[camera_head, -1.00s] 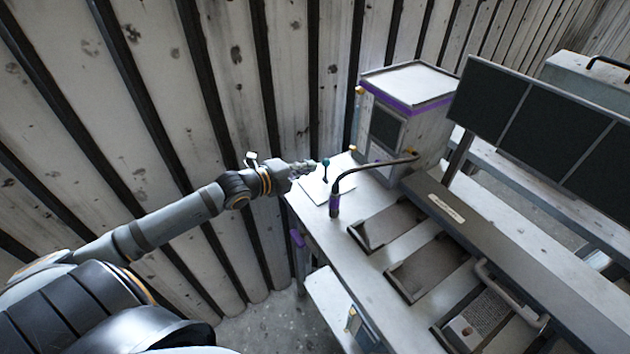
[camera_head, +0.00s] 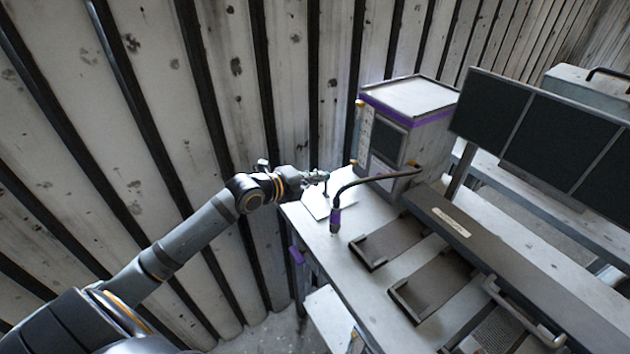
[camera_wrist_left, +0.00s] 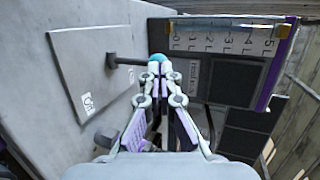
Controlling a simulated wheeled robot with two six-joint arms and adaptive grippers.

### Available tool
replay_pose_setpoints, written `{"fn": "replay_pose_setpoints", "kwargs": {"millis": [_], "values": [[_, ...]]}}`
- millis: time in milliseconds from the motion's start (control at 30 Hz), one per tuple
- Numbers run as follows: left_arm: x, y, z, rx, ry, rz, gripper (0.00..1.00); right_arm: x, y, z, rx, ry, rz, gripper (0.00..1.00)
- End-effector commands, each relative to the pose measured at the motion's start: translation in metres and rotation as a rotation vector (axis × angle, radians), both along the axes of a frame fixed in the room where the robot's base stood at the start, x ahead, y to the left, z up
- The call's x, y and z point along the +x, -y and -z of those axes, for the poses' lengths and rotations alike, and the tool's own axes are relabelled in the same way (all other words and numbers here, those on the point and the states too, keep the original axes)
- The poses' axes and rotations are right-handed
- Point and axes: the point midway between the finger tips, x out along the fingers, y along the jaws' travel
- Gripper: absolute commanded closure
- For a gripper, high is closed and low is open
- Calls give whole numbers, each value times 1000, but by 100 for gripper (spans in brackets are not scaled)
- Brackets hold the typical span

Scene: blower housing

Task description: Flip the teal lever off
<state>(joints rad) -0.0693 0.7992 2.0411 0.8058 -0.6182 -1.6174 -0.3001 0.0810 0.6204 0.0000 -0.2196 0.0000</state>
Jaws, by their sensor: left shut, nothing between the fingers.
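My left gripper (camera_head: 323,176) is at the top of the lever and hides the knob in the head view. In the left wrist view the gripper (camera_wrist_left: 160,72) is shut with nothing in it. I cannot tell whether the fingertips touch the knob. My right gripper is out of view.
A black bent tube (camera_head: 370,179) with a purple end arches over the table just right of the lever. A white box with purple trim (camera_head: 412,98) stands behind. Dark trays (camera_head: 390,240) lie to the right. A slatted wall (camera_head: 230,90) is close behind my left arm.

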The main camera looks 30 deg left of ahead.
Motion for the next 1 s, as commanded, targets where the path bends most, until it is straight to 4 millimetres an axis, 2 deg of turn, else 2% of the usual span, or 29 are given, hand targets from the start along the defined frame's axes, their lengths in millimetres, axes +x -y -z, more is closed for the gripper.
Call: {"fn": "replay_pose_setpoints", "kwargs": {"millis": [500,733,1000], "values": [[12,8,-7,69,-121,0,100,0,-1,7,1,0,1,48],[25,16,-16,146,-258,1,100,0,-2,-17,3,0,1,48],[36,22,-10,210,-362,1,100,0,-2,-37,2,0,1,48]]}}
